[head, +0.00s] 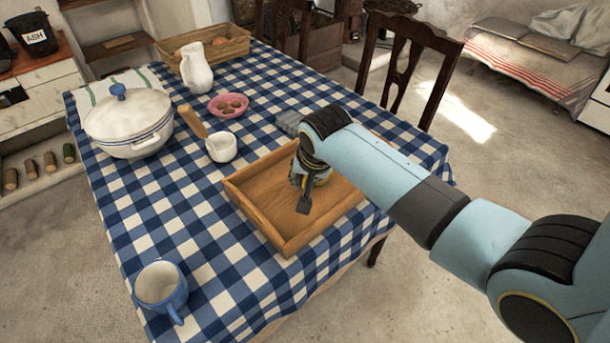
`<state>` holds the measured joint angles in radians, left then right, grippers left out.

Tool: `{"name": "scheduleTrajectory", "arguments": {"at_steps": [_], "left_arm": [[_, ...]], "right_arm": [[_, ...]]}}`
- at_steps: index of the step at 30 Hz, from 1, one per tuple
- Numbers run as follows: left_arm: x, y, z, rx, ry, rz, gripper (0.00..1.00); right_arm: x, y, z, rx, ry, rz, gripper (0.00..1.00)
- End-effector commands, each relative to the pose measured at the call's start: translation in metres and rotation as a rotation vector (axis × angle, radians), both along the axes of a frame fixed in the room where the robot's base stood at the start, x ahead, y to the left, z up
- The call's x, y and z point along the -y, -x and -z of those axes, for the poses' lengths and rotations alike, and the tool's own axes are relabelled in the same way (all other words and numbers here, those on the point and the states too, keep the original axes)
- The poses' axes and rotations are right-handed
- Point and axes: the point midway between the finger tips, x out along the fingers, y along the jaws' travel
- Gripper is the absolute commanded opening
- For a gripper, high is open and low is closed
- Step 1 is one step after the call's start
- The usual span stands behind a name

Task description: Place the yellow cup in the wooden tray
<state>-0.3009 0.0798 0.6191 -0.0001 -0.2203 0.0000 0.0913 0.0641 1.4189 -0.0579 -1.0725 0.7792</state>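The wooden tray (258,217) lies on the checked tablecloth near the table's right edge. My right gripper (304,200) points down over the tray's inside, and one dark finger shows. My wrist hides the rest of the gripper, so whether it is open or shut does not show. Small yellowish patches show beside the gripper, low over the tray. I cannot tell whether they are the yellow cup or part of my gripper. No yellow cup shows clearly anywhere else. My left gripper is out of view.
A blue mug (161,287) stands at the table's front left. A white pot (129,122), a small white bowl (222,148), a pink bowl (229,106), a white jug (196,68) and a wooden crate (232,46) stand farther back. A chair (412,60) is beyond the right edge.

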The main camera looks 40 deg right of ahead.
Motion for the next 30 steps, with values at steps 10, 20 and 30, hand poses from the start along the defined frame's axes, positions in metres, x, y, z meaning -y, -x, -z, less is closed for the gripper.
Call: {"name": "scheduleTrajectory", "arguments": {"at_steps": [10, 20, 30], "left_arm": [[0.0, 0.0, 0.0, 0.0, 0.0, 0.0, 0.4], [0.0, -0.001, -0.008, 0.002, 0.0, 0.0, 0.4], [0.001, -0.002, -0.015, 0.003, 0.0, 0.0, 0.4]], "right_arm": [[0.0, 0.0, 0.0, 0.0, 0.0, 0.0, 0.29], [-0.004, 0.014, -0.035, 0.003, 0.0, 0.0, 0.29], [-0.012, 0.043, -0.098, 0.003, 0.0, 0.001, 0.29]]}}
